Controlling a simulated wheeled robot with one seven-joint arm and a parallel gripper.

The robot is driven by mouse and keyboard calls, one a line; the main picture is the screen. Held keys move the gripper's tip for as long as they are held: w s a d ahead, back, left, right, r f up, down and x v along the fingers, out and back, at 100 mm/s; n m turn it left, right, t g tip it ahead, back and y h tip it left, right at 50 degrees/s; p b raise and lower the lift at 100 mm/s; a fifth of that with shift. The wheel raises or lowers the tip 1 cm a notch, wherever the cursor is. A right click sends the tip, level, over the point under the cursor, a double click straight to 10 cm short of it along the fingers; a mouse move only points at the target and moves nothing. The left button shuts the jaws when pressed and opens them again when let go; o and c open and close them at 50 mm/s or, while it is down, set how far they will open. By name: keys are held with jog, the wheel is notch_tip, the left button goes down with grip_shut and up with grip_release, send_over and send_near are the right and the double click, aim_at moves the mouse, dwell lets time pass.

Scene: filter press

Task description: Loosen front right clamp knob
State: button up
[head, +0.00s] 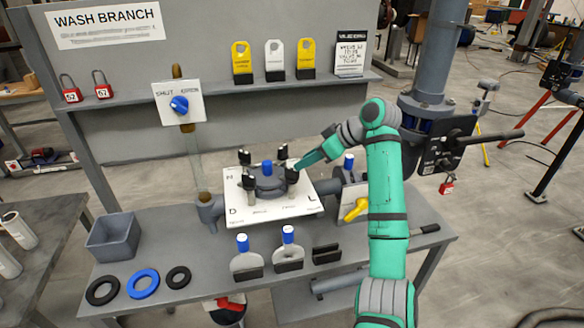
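A round dark grey housing (267,184) with a blue cap (267,167) on top sits in the middle of a white lettered plate (245,212). Several black clamp knobs stand around it. The front right clamp knob (292,175) is on the housing's right side. My gripper (297,166) reaches in from the right, and its tip is at or just above that knob. I cannot tell whether it touches the knob or whether its fingers are closed. The back right knob (282,152), back left knob (244,157) and front left knob (248,183) show clear of my gripper.
A yellow-handled valve (355,209) stands right of the plate, near my arm. A vertical pipe with a blue knob (179,105) rises at left. Rings (143,284) and a grey bin (112,236) lie at left. A shelf with tags is behind.

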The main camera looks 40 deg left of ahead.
aim_at(291, 169)
jog(key=x, duration=0.8)
jog(key=shift+s, duration=0.1)
grip_shut()
